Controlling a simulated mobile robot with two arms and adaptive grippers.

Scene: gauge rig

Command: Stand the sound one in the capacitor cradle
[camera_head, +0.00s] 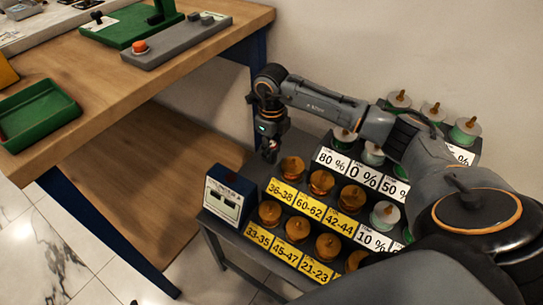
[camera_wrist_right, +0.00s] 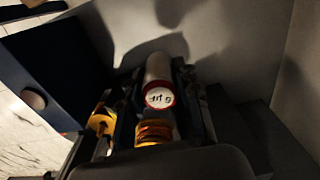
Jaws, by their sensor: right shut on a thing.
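My right gripper (camera_head: 268,152) hangs beside the left end of the labelled rack, its fingers pointing down. In the wrist view the right gripper (camera_wrist_right: 162,108) is shut on a pale cylinder, likely a capacitor (camera_wrist_right: 158,68), with a red rim and a white end face bearing dark marks too small to read surely. The cylinder lies between the two fingers; in the head view it is hardly visible. I cannot pick out the capacitor cradle with certainty. My left gripper is not in view.
A stepped rack holds several amber spools (camera_head: 321,182) with yellow range labels (camera_head: 309,206) and pale spools with white percent labels (camera_head: 364,180). A blue meter box (camera_head: 230,196) stands at its left. The wooden bench (camera_head: 110,100) carries a green tray (camera_head: 40,115) and a grey button block (camera_head: 180,42).

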